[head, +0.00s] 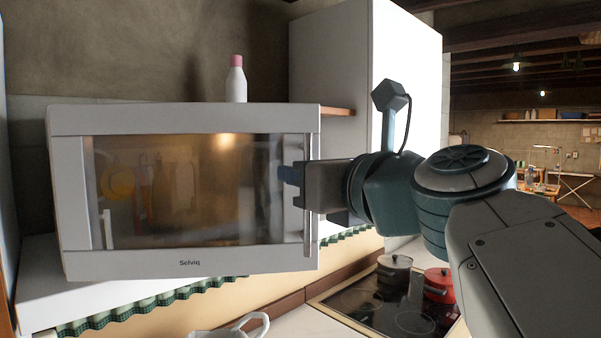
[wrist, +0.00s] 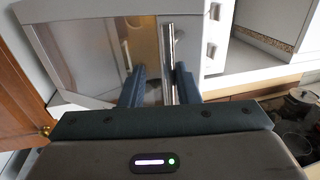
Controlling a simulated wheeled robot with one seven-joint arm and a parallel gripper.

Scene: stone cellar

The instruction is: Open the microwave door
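The white microwave (head: 184,120) stands on a shelf at the left in the head view, its front towards me. Its door has a dark glass window (head: 180,190) and an upright metal handle (head: 308,232) at the right edge. The handle also shows in the wrist view (wrist: 168,60). My gripper (head: 289,174) is at the handle, about mid-height. In the wrist view, my gripper (wrist: 160,85) has its two fingers apart, one on each side of the handle, with a gap at the left finger. I cannot tell whether the right finger touches it or whether the door is slightly ajar.
A white bottle with a pink cap (head: 236,82) stands behind the microwave's top edge. A white cabinet (head: 335,55) is at the right. Below are a stovetop (head: 365,300) with a grey pot (head: 394,272) and a red pot (head: 438,285), and a white jug (head: 240,328).

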